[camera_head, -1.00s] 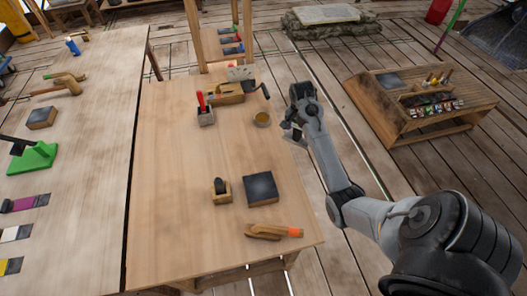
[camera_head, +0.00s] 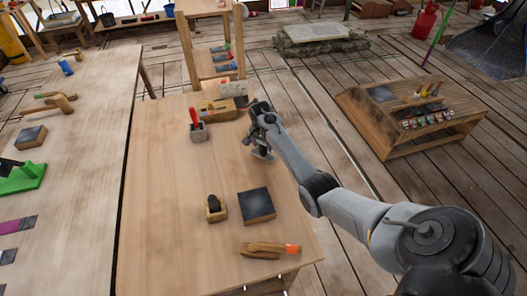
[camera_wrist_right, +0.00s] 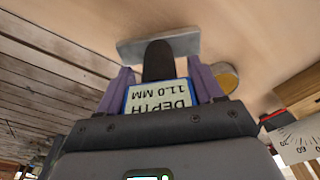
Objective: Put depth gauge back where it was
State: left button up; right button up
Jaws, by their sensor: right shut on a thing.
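The depth gauge (camera_wrist_right: 158,98) shows in the right wrist view, with a display reading "DEPTH 11.0 MM", a dark stem and a grey bar (camera_wrist_right: 160,46) at its far end. My right gripper (camera_wrist_right: 160,84) is shut on it, with a purple finger on each side. In the head view my right gripper (camera_head: 262,152) is over the right side of the wooden table (camera_head: 165,215); the gauge is hard to make out there. How far the bar is from the tabletop I cannot tell. My left gripper is out of view.
Near the gripper are a round tin (camera_wrist_right: 226,77), a block with a red-handled tool (camera_head: 197,130) and a wooden device (camera_head: 215,110). A dark-topped block (camera_head: 257,205), a knobbed block (camera_head: 214,208) and an orange-ended wooden tool (camera_head: 268,249) lie nearer. The table's left middle is clear.

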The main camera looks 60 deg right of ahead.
aim_at(263, 151)
notch_tip(263, 151, down, 3)
jog(key=shift+f, duration=0.3)
jog(key=shift+f, duration=0.1)
jog(key=shift+f+b, duration=0.1)
jog(key=shift+b, duration=0.2)
jog(key=o, duration=1.3)
jog(key=shift+c, duration=0.2)
